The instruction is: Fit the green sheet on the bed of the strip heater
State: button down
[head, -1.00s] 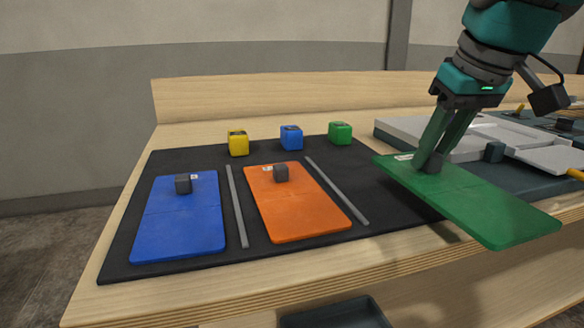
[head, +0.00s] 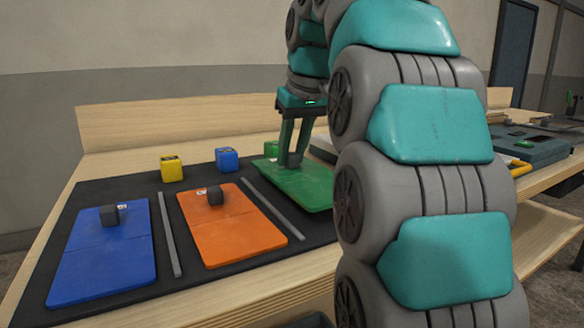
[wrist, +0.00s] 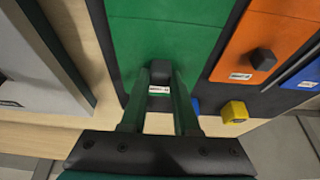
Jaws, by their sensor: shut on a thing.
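The green sheet (head: 305,187) is over the right part of the black mat, beside the orange sheet; whether it touches the mat I cannot tell. My gripper (head: 292,160) is shut on the dark knob of the green sheet, near its far end. The wrist view shows the green sheet (wrist: 160,38) below the fingers, with the knob (wrist: 160,72) between them and a white label beside it. A pale grey flat unit (head: 324,147), possibly the strip heater, is mostly hidden behind my arm; a grey unit also shows in the wrist view (wrist: 35,75).
The blue sheet (head: 100,258) and orange sheet (head: 232,232) lie on the black mat (head: 150,195), with grey strips beside them. Yellow (head: 172,168), blue (head: 227,159) and green (head: 271,148) blocks stand behind. A dark teal device (head: 535,148) with a yellow handle stands right. My arm hides the middle right.

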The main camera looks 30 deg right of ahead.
aim_at(295, 157)
jog(key=shift+f, duration=1.6)
jog(key=shift+f, duration=0.15)
jog(key=c, duration=0.7)
grip_release()
jog(key=shift+o, duration=0.2)
